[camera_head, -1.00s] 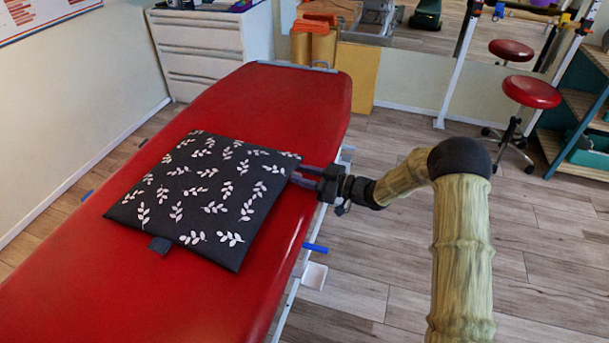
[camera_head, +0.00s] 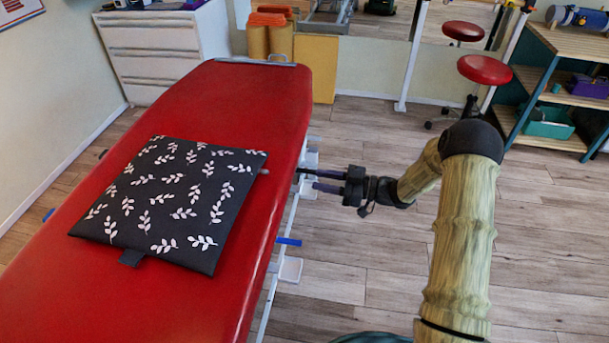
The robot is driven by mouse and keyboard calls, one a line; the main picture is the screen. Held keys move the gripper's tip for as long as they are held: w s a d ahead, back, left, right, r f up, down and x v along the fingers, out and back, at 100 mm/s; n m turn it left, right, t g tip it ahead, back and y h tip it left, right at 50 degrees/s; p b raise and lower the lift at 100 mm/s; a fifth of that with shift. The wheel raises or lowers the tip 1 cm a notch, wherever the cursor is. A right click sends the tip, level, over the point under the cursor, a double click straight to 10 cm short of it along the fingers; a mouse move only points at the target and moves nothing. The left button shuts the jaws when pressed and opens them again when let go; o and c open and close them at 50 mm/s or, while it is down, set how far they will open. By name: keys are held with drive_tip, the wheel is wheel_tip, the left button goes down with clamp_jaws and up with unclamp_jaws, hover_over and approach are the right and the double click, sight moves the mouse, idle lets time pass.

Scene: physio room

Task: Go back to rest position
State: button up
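My gripper (camera_head: 308,180) is in the middle of the head view, to the right of the red treatment table (camera_head: 215,110). Its two dark fingers point left toward the table's edge, with a gap between them and nothing held. A dark cushion (camera_head: 172,204) with white leaf sprigs lies flat on the red table, to the left of my gripper. The fingertips are apart from the cushion. A small tab sticks out at the cushion's near edge.
A blue lever (camera_head: 288,241) and a white bracket (camera_head: 291,270) stick out from the table's right side. A white drawer unit (camera_head: 155,50) stands behind. A red stool (camera_head: 484,70) and shelves (camera_head: 565,90) are at the back right. Wooden floor (camera_head: 350,240) lies open right of the table.

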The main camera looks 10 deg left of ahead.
drive_tip(key=shift+s+d, duration=0.2)
drive_tip(key=shift+d, duration=0.95)
drive_tip(key=shift+w, duration=0.1)
